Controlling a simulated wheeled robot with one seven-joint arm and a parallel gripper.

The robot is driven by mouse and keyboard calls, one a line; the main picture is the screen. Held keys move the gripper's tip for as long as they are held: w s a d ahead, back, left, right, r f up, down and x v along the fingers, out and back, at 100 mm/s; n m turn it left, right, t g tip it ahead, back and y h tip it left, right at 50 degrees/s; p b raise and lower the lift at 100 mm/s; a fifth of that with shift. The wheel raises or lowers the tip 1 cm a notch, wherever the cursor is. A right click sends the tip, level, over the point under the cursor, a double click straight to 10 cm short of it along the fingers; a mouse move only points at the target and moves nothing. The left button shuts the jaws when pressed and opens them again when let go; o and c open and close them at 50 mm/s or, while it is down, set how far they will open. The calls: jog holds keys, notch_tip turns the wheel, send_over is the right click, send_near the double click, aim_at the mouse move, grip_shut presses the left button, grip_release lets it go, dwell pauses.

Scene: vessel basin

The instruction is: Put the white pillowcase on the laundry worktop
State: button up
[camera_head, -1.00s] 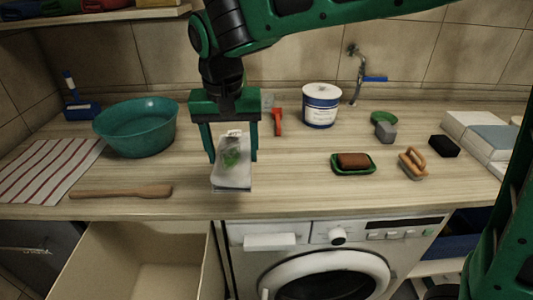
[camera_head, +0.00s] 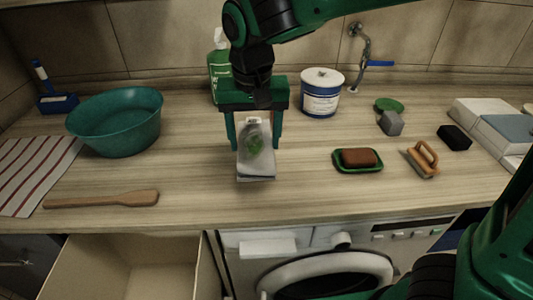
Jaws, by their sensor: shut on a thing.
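The laundry worktop (camera_head: 310,196) is pale striped wood and runs across the view. The pillowcase's lower end appears close to the worktop surface; I cannot tell whether it touches.
A teal basin (camera_head: 117,138), striped cloth (camera_head: 30,180) and wooden paddle (camera_head: 100,199) lie left. A green bottle (camera_head: 219,68) and white-blue tub (camera_head: 321,95) stand behind. A soap dish (camera_head: 343,167), brush (camera_head: 423,160) and folded stack (camera_head: 480,107) lie right. An open drawer (camera_head: 130,250) is below.

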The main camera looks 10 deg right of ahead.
aim_at(268, 137)
jog(key=d, duration=0.1)
jog(key=d+f, duration=0.1)
jog(key=d, duration=0.1)
jog(key=shift+w+f, duration=0.3)
jog(key=shift+f, duration=2.1)
jog(key=o, duration=1.2)
jog(key=r, duration=0.4)
jog(key=s+r, duration=0.1)
jog(key=r, duration=0.7)
jog(key=shift+s, duration=0.4)
